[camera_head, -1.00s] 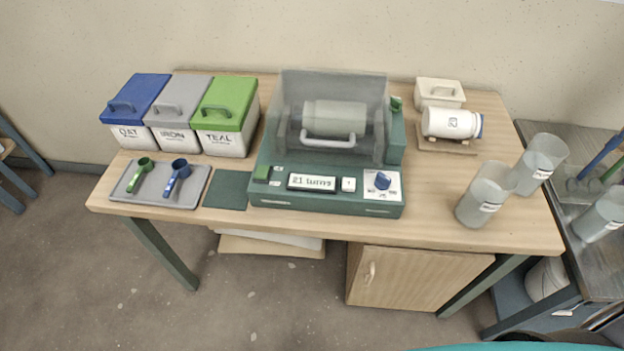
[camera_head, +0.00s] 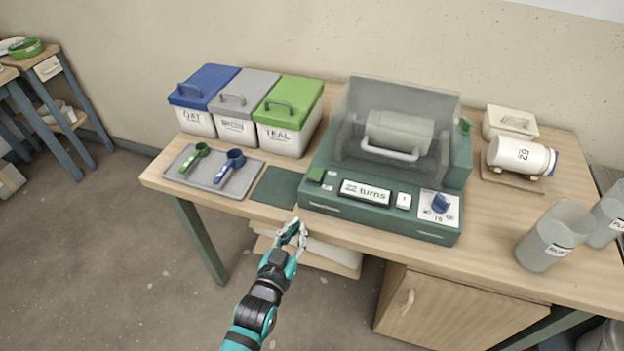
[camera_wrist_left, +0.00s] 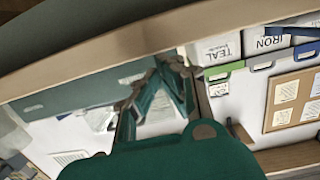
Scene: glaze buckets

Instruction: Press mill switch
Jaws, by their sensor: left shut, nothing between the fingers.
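The green mill (camera_head: 335,213) stands on the wooden table, with a grey jar lying inside its clear cover (camera_head: 365,110). On its front panel are a green button (camera_head: 316,175) at the left, a display (camera_head: 364,192) with the word "turns", a small white switch (camera_head: 404,200) and a blue knob (camera_head: 441,203). My left gripper (camera_head: 294,230) is shut and empty in front of the table edge, below and left of the panel, touching no control. Its fingers (camera_wrist_left: 165,75) show in the left wrist view, near the table edge. My right gripper is out of view.
Blue, grey and green lidded bins (camera_head: 290,115) stand left of the mill, behind a grey tray (camera_head: 186,178) with two scoops. A white jar (camera_head: 520,156) lies on a stand at the right. Clear cups (camera_head: 540,252) stand near the right front edge.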

